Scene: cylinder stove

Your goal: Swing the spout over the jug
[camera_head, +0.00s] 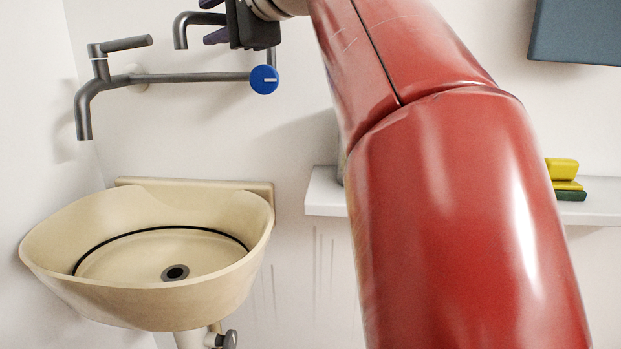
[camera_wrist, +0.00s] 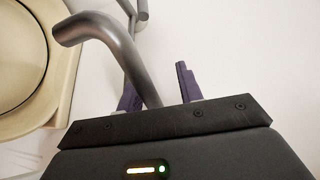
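The grey bent spout (camera_head: 188,19) is high on the wall at the upper left, its mouth pointing down above the back of the basin. It also shows in the wrist view (camera_wrist: 122,50). My gripper (camera_head: 212,20) is at the spout with purple fingers either side of its pipe. In the wrist view my gripper (camera_wrist: 158,90) is open, with the pipe close to the left finger and a gap to the right finger. No jug can be made out; a grey sliver on the shelf, mostly behind my arm, cannot be identified.
A second grey tap (camera_head: 84,105) with a lever stands left. A horizontal pipe runs from it to a blue knob (camera_head: 264,80). The beige basin (camera_head: 60,225) is below. A white shelf (camera_head: 325,195) holds yellow and green sponges (camera_head: 563,170). A blue-grey box (camera_head: 580,30) hangs upper right.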

